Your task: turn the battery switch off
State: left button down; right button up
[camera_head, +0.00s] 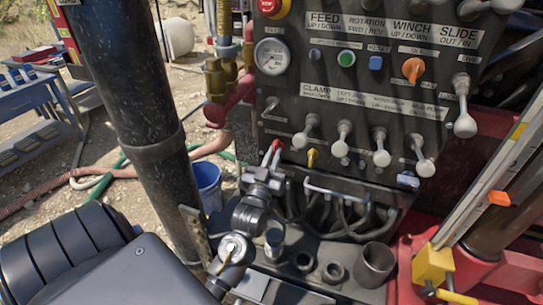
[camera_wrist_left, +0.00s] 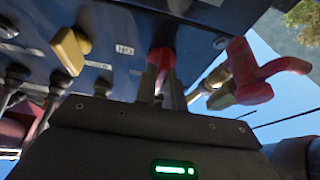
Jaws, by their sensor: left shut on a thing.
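The red battery switch (camera_head: 277,144) is low on the left part of the dark control panel (camera_head: 345,100). In the left wrist view the red switch (camera_wrist_left: 161,57) shows between the fingertips, at the panel face. My left gripper (camera_head: 270,161) is at the panel's lower left and is shut on the red switch; its fingers (camera_wrist_left: 160,82) cover much of the switch. How far the switch is turned cannot be told. My right gripper is not in view.
A yellow knob (camera_head: 312,157) is just right of the switch, with several grey levers (camera_head: 343,138) beyond. A red valve (camera_wrist_left: 248,72) and pipe stand beside the panel. Below are a metal loop handle (camera_head: 335,190), hoses and an open cup (camera_head: 374,264).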

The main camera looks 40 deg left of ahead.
pick_arm(q)
jog(key=shift+r, duration=0.35)
jog(key=c, duration=1.5)
grip_release()
jog(key=shift+f, duration=0.2)
